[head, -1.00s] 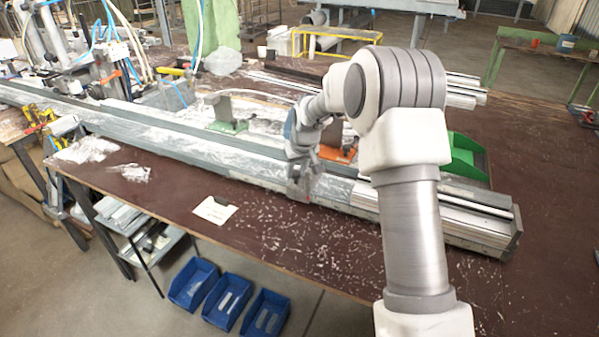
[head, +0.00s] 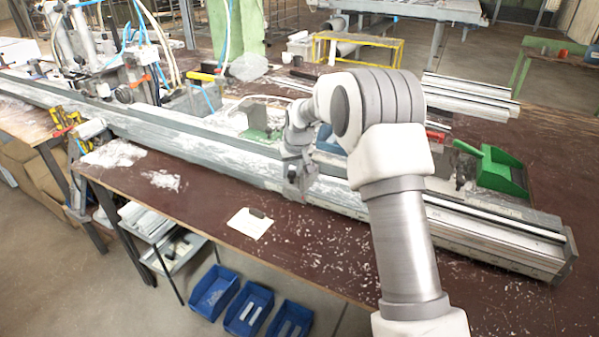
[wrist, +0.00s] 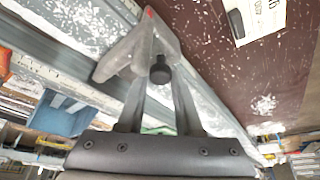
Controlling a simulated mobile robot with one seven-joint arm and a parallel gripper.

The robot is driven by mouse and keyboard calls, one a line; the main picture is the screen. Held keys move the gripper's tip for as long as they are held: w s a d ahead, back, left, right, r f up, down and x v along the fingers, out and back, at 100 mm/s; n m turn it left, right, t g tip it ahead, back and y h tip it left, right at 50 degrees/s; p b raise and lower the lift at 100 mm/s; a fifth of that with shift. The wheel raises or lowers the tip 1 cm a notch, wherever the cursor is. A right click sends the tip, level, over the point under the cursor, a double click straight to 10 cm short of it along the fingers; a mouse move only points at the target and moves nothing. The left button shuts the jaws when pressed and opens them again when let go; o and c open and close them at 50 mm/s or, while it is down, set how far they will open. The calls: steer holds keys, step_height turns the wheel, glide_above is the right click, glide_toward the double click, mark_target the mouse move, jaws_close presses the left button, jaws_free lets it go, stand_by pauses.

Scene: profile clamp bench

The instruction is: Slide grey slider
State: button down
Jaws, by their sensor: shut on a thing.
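My gripper (wrist: 158,100) is shut on the grey slider (wrist: 130,52), a grey angled metal piece with a black knob and a small red tip in the wrist view. In the head view my gripper (head: 298,178) is over the long profile rail (head: 215,155), and the slider there is small and hard to tell from the fingers. The slider sits at the rail's near edge. Its contact with the rail is partly hidden by my fingers.
A white card (head: 250,223) lies on the brown bench top (head: 215,203) in front of the rail. A green dustpan (head: 498,170) stands behind the rail's right end. Blue bins (head: 248,308) are on the floor.

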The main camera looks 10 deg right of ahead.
steer(key=shift+w+a, duration=0.6)
steer(key=shift+a, duration=0.35)
steer(key=c, duration=0.6)
jaws_free()
steer(key=v, duration=1.7)
steer(key=shift+d+r+p, duration=0.1)
steer(key=shift+r+p, duration=0.15)
steer(key=shift+p, duration=0.1)
